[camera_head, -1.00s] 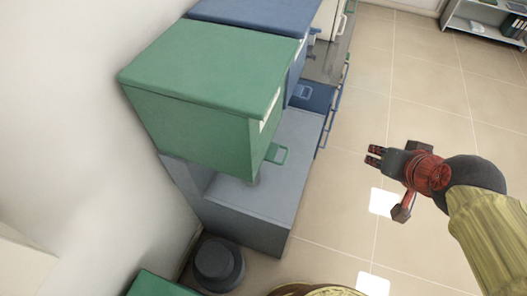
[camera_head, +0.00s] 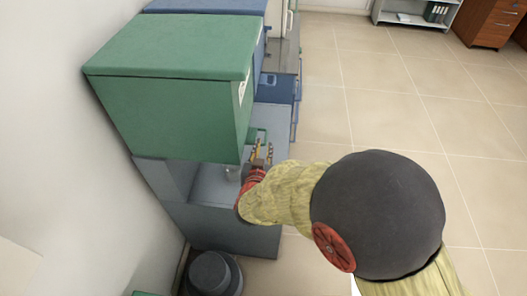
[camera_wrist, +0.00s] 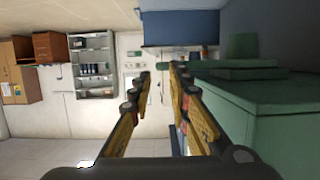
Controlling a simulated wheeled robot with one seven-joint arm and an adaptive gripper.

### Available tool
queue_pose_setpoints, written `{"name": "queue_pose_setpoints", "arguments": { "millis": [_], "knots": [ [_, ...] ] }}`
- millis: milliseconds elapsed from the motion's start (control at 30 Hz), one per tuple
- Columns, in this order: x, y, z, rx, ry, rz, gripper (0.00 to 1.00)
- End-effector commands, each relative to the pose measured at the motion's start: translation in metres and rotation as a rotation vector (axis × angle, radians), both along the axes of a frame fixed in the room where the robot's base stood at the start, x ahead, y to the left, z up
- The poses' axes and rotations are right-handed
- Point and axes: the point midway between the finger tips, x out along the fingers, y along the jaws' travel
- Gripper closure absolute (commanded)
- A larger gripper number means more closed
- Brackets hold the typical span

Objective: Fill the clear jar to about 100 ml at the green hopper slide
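The green hopper (camera_head: 175,90) stands at the left in the head view, with its green slide handle (camera_head: 262,133) sticking out at the lower right side. My gripper (camera_head: 262,148) is right by this handle, its two fingers apart with no object visible between them. Whether they touch the handle I cannot tell. In the wrist view my gripper (camera_wrist: 163,75) also shows open, with a large green body (camera_wrist: 260,95) close on the right. A small pale, see-through shape (camera_head: 233,173) under the hopper may be the clear jar; it is partly hidden, and its fill cannot be read.
A grey stand (camera_head: 215,225) supports the hopper, and a blue unit (camera_head: 205,5) stands behind it. A dark round bin (camera_head: 213,275) is on the floor in front. Open tiled floor (camera_head: 400,100) lies to the right. A shelf (camera_head: 415,12) is far off.

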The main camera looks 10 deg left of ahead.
Motion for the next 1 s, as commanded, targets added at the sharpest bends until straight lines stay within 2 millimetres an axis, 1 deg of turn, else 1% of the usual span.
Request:
{"name": "queue_pose_setpoints", "arguments": {
  "millis": [300, 500, 667, 900, 1000],
  "knots": [
    [0.042, 0.001, -0.015, 0.000, -0.002, -0.002, 0.81],
    [0.063, 0.003, -0.020, 0.001, -0.002, -0.001, 0.81],
    [0.071, 0.003, -0.021, 0.000, -0.001, 0.000, 0.81],
    [0.071, 0.004, -0.021, 0.001, -0.001, 0.000, 0.81],
    [0.071, 0.004, -0.021, 0.001, -0.001, 0.000, 0.86]
  ]
}}
